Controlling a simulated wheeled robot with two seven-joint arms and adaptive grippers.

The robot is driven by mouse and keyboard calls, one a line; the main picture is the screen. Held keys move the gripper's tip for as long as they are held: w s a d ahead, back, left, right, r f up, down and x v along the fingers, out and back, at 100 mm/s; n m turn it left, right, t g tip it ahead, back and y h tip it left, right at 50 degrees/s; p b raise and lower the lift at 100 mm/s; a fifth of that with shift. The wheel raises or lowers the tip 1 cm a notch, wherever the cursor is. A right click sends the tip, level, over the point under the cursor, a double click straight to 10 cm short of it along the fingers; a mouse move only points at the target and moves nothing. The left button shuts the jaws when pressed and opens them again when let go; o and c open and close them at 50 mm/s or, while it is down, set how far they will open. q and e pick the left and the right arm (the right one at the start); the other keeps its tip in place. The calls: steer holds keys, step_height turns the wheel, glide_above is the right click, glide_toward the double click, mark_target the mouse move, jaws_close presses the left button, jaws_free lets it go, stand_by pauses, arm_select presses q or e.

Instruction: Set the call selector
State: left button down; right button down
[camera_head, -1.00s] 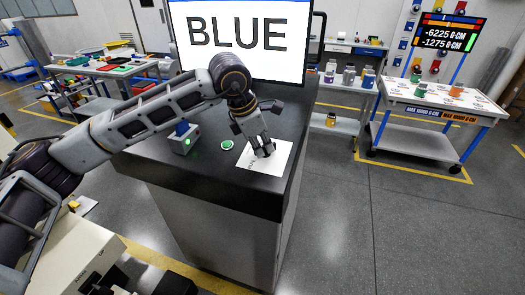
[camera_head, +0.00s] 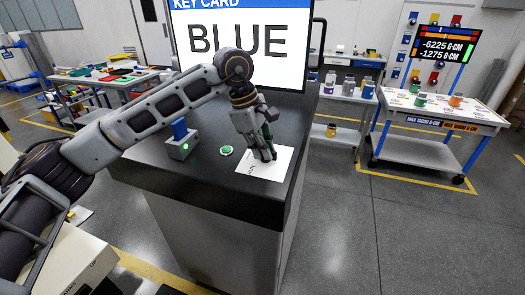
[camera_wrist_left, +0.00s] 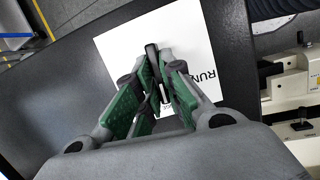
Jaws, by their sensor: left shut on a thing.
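The call selector appears as a white plate (camera_head: 250,171) on the dark console top, with a slim dark lever or knob (camera_wrist_left: 151,54) standing from it in the left wrist view. The plate (camera_wrist_left: 118,48) carries black lettering; "RUN" shows at its right, the rest is covered. My left gripper (camera_head: 264,156) points down over the plate. In the left wrist view its green-padded fingers (camera_wrist_left: 157,92) are closed on the dark lever from both sides. The lever's foot and exact setting are hidden by the fingers. My right gripper is not in view.
A screen (camera_head: 240,42) behind the console reads "KEY CARD" and "BLUE". A green round button (camera_head: 226,151) and a grey box (camera_head: 182,148) with a green light and blue top sit left of the plate. The console's front edge (camera_head: 220,200) is close by.

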arm_select(q)
steer(key=shift+r+m, duration=0.1)
steer(key=shift+m, duration=0.7)
steer(key=shift+w+d+m+g, duration=0.1)
steer(key=shift+m+g, duration=0.3)
steer(key=shift+m, duration=0.3)
steer(key=shift+m+y, duration=0.4)
steer(key=shift+m, duration=0.6)
steer(key=m, duration=0.3)
steer(key=shift+w+d+g+y, duration=0.1)
steer(key=shift+g+y, duration=0.3)
steer(key=shift+m, duration=1.2)
steer(key=shift+d+m+y+p, duration=0.1)
steer(key=shift+m+y+p, duration=0.2)
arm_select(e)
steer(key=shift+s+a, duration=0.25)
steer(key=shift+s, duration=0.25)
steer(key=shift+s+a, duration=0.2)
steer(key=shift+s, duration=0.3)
